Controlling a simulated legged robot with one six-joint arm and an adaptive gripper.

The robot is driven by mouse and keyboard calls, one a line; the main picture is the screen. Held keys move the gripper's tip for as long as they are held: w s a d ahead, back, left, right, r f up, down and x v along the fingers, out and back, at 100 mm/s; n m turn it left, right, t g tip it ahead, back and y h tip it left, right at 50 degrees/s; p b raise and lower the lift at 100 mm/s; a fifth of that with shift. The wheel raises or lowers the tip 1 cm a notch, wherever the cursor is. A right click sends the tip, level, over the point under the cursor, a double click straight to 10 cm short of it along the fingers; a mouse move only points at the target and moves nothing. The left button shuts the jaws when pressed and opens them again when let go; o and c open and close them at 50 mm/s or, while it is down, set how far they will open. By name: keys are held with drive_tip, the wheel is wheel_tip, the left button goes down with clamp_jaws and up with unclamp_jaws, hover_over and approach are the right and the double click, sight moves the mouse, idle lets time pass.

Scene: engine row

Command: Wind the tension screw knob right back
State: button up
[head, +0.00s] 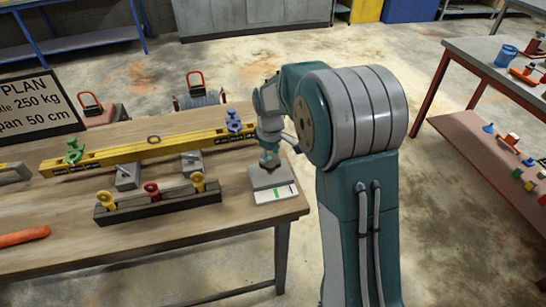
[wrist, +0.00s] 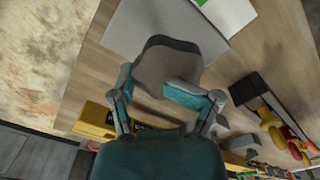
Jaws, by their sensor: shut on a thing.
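A flat grey unit (head: 268,177) sits at the right end of the workbench, with a white scale (head: 276,194) carrying a green mark on its front. My gripper (head: 269,155) points down over this unit. In the wrist view my gripper (wrist: 158,88) is shut on a dark grey-brown knob (wrist: 168,62). The unit's grey top (wrist: 128,32) and the white scale (wrist: 231,12) show beyond the knob. My fingers hide part of the knob, and its turn angle cannot be told.
A yellow beam (head: 130,153) with green and blue knobs lies left of my gripper. A dark rail (head: 150,208) with green-free yellow and red knobs is in front. A second table (head: 475,60) stands at the right, with open floor between.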

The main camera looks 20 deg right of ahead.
drive_tip(key=shift+o, duration=0.3)
drive_tip(key=n, duration=0.5)
drive_tip(key=shift+s+a+f+n, duration=0.1)
drive_tip(key=shift+s+a+n, duration=0.2)
drive_tip(key=shift+a, duration=0.1)
drive_tip(key=shift+n, duration=1.9)
drive_tip(key=shift+d, duration=0.1)
drive_tip(key=o, duration=1.1)
drive_tip(key=shift+s, duration=0.1)
drive_tip(key=shift+o, duration=0.2)
